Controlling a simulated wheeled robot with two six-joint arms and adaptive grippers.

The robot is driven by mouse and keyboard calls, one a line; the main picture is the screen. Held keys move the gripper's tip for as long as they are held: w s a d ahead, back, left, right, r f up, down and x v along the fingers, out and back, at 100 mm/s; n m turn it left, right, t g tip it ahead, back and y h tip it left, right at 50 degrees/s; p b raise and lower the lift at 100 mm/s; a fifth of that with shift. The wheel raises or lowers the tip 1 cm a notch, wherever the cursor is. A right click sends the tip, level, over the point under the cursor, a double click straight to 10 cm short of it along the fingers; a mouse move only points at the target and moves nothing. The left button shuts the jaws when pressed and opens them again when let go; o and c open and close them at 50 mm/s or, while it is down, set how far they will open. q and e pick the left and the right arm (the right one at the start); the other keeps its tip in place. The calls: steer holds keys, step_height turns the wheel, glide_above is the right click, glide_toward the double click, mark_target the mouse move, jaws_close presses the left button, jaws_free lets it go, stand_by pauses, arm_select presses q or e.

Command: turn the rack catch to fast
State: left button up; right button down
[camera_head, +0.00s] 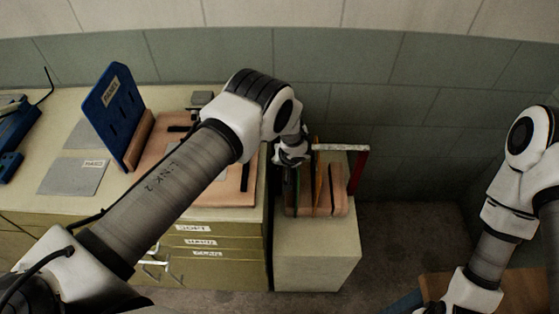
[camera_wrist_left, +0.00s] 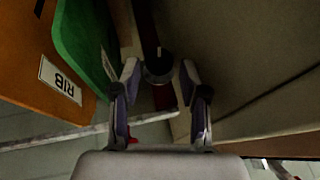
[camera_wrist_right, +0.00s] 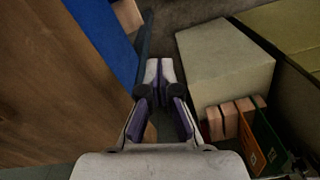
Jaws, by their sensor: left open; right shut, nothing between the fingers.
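The rack (camera_head: 338,203) stands on a pale cabinet and holds upright panels. In the left wrist view a dark round knob (camera_wrist_left: 158,67) with a small white mark, which looks like the rack catch, sits between my left fingertips. My left gripper (camera_wrist_left: 159,75) is open around it; whether the fingers touch it I cannot tell. In the head view my left gripper (camera_head: 290,153) is at the rack's left end, and the catch is hidden. My right gripper (camera_wrist_right: 159,70) is shut and empty, away from the rack (camera_wrist_right: 230,118), which shows at the right.
A green panel (camera_wrist_left: 83,40) and an orange panel labelled RIB (camera_wrist_left: 30,65) stand close beside my left gripper. A red-and-white frame (camera_head: 358,170) rises at the rack's right end. A blue upright board (camera_head: 110,115) stands on the bench. Brown wood (camera_wrist_right: 60,90) lies left of my right gripper.

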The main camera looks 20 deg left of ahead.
mark_target(280, 167)
arm_select(q)
steer(key=x, duration=0.3)
steer(key=shift+w+a+f, duration=0.1)
steer(key=shift+w+f, duration=0.05)
steer(key=shift+w, duration=0.25)
steer(key=shift+s+r, duration=0.25)
steer(key=shift+r, duration=0.05)
steer(key=shift+c, duration=0.6)
jaws_close()
steer(key=y+b, duration=0.1)
steer(key=b, duration=0.3)
steer(key=f+y+b, duration=0.1)
steer(key=b, duration=0.2)
steer(key=shift+d+g+b, duration=0.3)
steer(key=shift+d+b, duration=0.05)
steer(key=shift+r+b, duration=0.15)
steer(key=shift+b, duration=0.25)
steer(key=shift+r+y, duration=0.3)
steer(key=shift+y, duration=0.1)
arm_select(e)
step_height(280, 167, down, 8)
steer(key=shift+w+f, duration=0.2)
steer(key=shift+w, duration=0.2)
